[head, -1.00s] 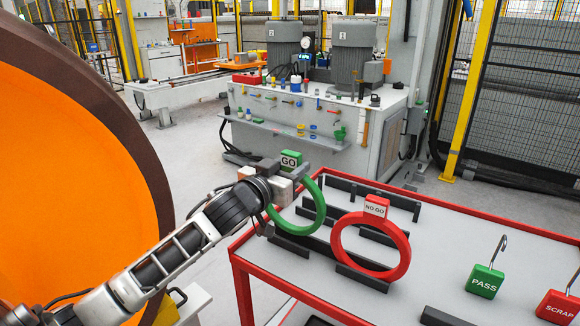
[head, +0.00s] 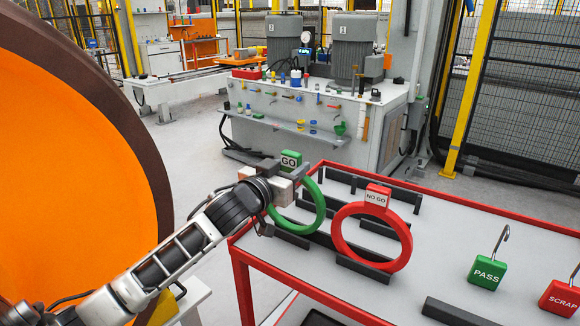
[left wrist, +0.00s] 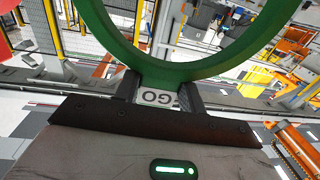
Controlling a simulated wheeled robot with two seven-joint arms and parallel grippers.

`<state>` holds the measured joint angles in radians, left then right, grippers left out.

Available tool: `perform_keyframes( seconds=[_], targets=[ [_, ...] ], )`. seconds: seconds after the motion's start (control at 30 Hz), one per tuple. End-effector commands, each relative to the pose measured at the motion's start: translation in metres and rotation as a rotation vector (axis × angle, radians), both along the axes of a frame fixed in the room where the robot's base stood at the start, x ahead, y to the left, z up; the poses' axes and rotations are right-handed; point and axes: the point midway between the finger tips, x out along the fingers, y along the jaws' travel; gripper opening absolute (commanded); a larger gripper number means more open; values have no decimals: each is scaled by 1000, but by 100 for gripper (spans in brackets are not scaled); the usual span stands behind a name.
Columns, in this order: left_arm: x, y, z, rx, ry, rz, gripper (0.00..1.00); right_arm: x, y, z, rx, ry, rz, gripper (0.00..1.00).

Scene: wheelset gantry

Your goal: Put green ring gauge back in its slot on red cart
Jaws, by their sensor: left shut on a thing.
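My left gripper (head: 284,182) is shut on the green ring gauge (head: 319,208) at its GO block (head: 291,159). The ring hangs upright below the block, over the far left corner of the red cart (head: 330,304). Its lower edge shows close to a black slot rail (head: 292,239); I cannot tell whether it touches. In the left wrist view the green ring (left wrist: 185,66) rises from between the two fingers, and its GO label (left wrist: 158,97) shows upside down. My right gripper is not in view.
The red NO GO ring (head: 404,243) stands upright in black rails just right of the green ring. A green PASS tag (head: 486,273) and a red SCRAP tag (head: 560,298) are further right. A large orange wheel (head: 70,190) fills the left side.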

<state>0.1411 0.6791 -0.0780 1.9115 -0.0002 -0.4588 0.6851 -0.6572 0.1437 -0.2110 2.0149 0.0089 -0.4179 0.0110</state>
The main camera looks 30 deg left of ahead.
Motion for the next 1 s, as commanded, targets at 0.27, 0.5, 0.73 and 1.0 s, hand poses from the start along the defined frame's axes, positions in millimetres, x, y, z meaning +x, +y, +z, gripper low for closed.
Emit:
perform_keyframes(
  seconds=[0.27, 0.5, 0.73, 1.0],
  targets=[
    [0, 0, -7, 0, -3, 0, 14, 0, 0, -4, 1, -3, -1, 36],
    [0, 0, -13, 0, -2, 1, 14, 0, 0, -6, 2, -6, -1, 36],
    [0, 0, -19, 0, -2, 1, 14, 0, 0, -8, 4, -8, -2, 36],
    [0, 0, -20, 0, -2, 1, 65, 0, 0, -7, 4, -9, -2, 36]
  ],
)
